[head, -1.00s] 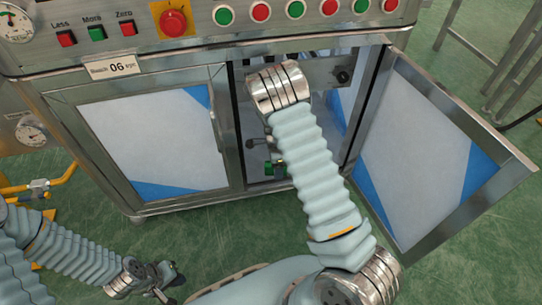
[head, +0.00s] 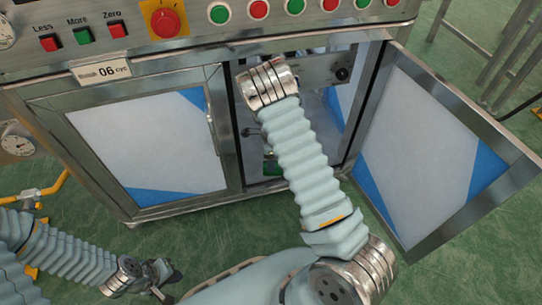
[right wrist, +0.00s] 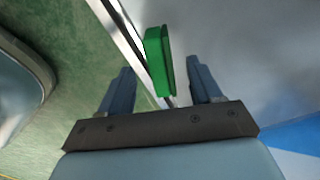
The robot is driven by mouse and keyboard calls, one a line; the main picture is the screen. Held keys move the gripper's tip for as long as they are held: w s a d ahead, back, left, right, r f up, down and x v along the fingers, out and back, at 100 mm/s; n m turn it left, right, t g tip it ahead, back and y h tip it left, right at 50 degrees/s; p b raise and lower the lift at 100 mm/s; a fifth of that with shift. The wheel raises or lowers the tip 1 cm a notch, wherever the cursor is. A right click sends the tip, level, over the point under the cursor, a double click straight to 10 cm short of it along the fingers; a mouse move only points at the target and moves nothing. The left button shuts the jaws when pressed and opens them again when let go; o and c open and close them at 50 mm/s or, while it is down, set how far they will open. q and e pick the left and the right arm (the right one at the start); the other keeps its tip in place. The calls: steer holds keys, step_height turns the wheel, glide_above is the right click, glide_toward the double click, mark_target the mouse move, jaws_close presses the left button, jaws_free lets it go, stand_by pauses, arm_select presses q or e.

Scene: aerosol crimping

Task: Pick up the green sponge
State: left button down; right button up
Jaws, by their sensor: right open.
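The green sponge (right wrist: 158,60) shows in the right wrist view as an upright green block close to a metal edge. My right gripper (right wrist: 160,72) is open, with one finger on each side of the sponge in the picture; whether they touch it I cannot tell. In the head view, my right arm reaches into the open cabinet and its gripper is hidden inside. A small green patch (head: 270,166) shows low in the cabinet beside that arm. My left gripper (head: 163,280) is low at the left, over the floor, away from the cabinet; its jaw gap is unclear.
The metal cabinet has a closed left door (head: 150,143) and an open right door (head: 432,150) that swings out to the right of my arm. A button panel (head: 255,32) runs along the top. Green floor (head: 150,236) lies clear in front.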

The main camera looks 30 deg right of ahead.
arm_select(q)
steer(key=shift+d+f+b, duration=0.1)
steer(key=shift+f+b, duration=0.5)
steer(key=shift+f, duration=0.05)
arm_select(e)
step_height(320, 180, down, 7)
steer(key=shift+r, duration=0.2)
steer(key=shift+c, duration=0.2)
steer(key=c, duration=1)
steer(key=shift+s+a, duration=0.1)
